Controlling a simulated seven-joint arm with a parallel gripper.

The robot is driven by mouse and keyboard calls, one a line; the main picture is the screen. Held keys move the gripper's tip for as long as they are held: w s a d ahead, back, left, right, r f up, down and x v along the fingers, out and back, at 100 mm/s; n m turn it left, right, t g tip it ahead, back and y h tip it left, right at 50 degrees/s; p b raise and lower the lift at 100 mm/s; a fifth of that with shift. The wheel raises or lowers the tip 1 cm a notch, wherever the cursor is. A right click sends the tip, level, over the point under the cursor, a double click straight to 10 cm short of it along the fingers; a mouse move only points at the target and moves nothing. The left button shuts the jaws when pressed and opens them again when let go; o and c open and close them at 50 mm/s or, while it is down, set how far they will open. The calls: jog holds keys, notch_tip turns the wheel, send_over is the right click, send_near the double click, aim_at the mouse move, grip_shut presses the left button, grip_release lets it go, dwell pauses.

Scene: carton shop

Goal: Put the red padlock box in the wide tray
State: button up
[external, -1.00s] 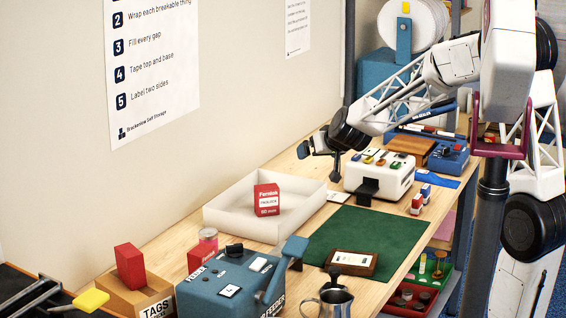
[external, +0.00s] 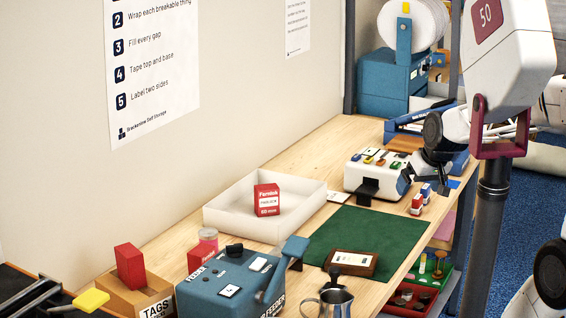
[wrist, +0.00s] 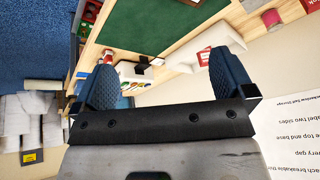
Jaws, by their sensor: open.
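The red padlock box (external: 267,200), with a white label band, stands upright inside the wide white tray (external: 226,224), on its floor and apart from my gripper. In the wrist view the red box (wrist: 204,57) shows in the tray (wrist: 228,36), partly behind a finger. My gripper (wrist: 166,76) is open with nothing between its fingers. In the external view my gripper (external: 441,168) is at the right, beyond the white machine and well away from the tray; its fingers are hard to make out.
A white machine with coloured buttons (external: 379,173) stands right of the tray. A green mat (external: 372,238) lies in front. A blue feeder (external: 220,285), a tags carton (external: 145,298) with a red block (external: 130,266) and a metal mug (external: 333,301) are nearer.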

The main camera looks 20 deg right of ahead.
jog(key=s+d+f+g+h, duration=0.1)
jog(key=s+d, duration=0.1)
jog(key=s, duration=0.4)
jog(key=s+d+f+m+g, duration=0.1)
jog(key=s+d, duration=0.2)
jog(key=s, duration=0.4)
jog(key=shift+f+h, duration=0.3)
jog(key=shift+h, duration=0.1)
